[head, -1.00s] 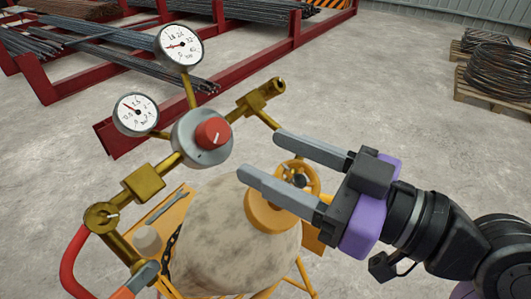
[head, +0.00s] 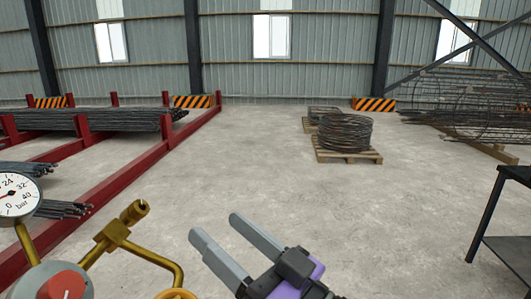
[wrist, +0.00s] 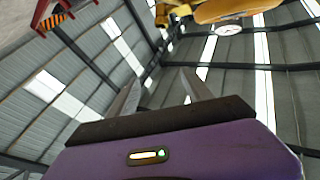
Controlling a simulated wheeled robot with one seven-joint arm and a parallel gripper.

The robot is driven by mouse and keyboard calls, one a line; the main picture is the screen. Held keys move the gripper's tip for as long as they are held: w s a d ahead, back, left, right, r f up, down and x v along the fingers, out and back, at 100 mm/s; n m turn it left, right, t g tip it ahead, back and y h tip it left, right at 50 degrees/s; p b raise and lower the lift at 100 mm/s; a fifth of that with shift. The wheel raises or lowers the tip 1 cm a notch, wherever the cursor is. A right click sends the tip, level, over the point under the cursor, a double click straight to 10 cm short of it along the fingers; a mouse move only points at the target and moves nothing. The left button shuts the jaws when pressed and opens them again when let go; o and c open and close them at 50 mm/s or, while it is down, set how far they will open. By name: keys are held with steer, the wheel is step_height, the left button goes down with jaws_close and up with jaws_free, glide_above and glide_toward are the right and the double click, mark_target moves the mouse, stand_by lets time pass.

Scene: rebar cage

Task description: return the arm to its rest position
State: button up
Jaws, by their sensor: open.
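My gripper (head: 228,245) is at the bottom middle of the head view, with its two grey fingers apart and nothing between them. Its purple body runs off the lower edge. In the wrist view the fingers (wrist: 160,95) point up towards the roof, with no object between them. The brass regulator (head: 118,233) stands left of my gripper in the head view, apart from it. Its red knob (head: 65,285) and a round pressure gauge (head: 17,195) show at the lower left, partly cut off by the frame.
Red steel racks (head: 110,185) with bundled rebar (head: 95,122) fill the left. Wire coils (head: 345,132) sit on a pallet (head: 348,157) further back. A dark table (head: 490,215) stands at the right edge. The concrete floor between is clear.

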steer(key=s+d+f+m+t+h, duration=0.3)
steer(key=d+f+m+h, duration=0.25)
steer(key=d+f, duration=0.3)
steer(key=s+d+f+m+t+h, duration=0.35)
steer(key=d+f+h, duration=0.4)
steer(key=d, duration=0.25)
steer(key=s+d+f+g+h, duration=0.1)
steer(key=s+f, duration=0.3)
steer(key=s, duration=0.4)
steer(key=s+d+f+n+g+h, duration=0.1)
steer(key=s+d+f+g, duration=0.1)
steer(key=s, duration=0.7)
steer(key=s+d+f+g+h, duration=0.1)
steer(key=s+d+f, duration=0.3)
steer(key=s, duration=0.4)
steer(key=shift+s+f+g, duration=0.2)
steer(key=shift+f+g, duration=0.25)
steer(key=shift+f, duration=0.45)
